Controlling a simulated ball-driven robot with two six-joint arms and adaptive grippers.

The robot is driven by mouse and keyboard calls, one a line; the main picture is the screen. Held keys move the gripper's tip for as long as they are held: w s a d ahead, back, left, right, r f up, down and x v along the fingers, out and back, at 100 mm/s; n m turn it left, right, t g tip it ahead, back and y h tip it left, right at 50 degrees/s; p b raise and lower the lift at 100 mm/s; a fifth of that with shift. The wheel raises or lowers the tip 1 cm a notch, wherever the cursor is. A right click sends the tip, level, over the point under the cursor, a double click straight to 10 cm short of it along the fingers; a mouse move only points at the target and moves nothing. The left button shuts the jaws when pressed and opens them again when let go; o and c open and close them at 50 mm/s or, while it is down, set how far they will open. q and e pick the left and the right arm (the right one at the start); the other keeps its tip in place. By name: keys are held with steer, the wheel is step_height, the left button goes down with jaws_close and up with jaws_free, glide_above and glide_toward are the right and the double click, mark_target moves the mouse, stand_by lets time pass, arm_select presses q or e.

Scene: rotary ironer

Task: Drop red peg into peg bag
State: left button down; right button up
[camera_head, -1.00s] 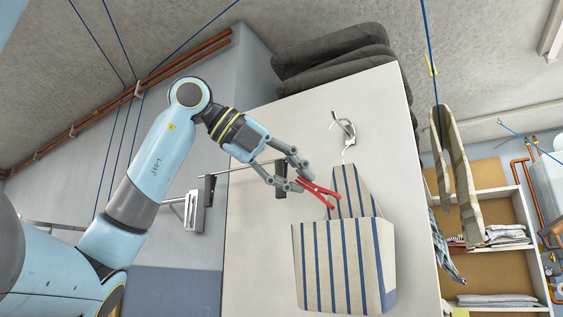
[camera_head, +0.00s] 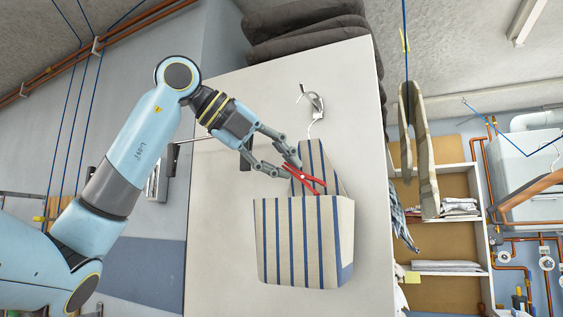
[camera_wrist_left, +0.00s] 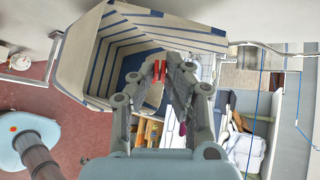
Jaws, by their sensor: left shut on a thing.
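The red peg (camera_head: 314,181) is held between the fingertips of my left gripper (camera_head: 290,168), which is shut on it. The peg bag (camera_head: 305,240) is cream with blue stripes and hangs from a metal hook (camera_head: 313,99) on a white panel. In the head view the peg overlaps the bag's upper back panel, its low end close to the front rim of the mouth. In the left wrist view the red peg (camera_wrist_left: 158,76) shows at the fingertips, by the open mouth of the peg bag (camera_wrist_left: 92,52). My right gripper is not in view.
To the right, a striped cloth (camera_head: 418,160) hangs from a blue line, in front of shelves with folded linen (camera_head: 447,267).

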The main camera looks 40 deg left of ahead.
arm_select(q)
steer(key=c, duration=0.8)
jaws_free()
steer(key=shift+s+a+b, duration=0.2)
steer(key=shift+s+b, duration=0.2)
steer(key=shift+s, duration=0.05)
steer(key=s+a+r+b, duration=0.1)
steer(key=s+a+b, duration=0.1)
steer(key=s+b, duration=0.2)
steer(key=shift+s+a+r, duration=0.25)
steer(key=shift+s, duration=1)
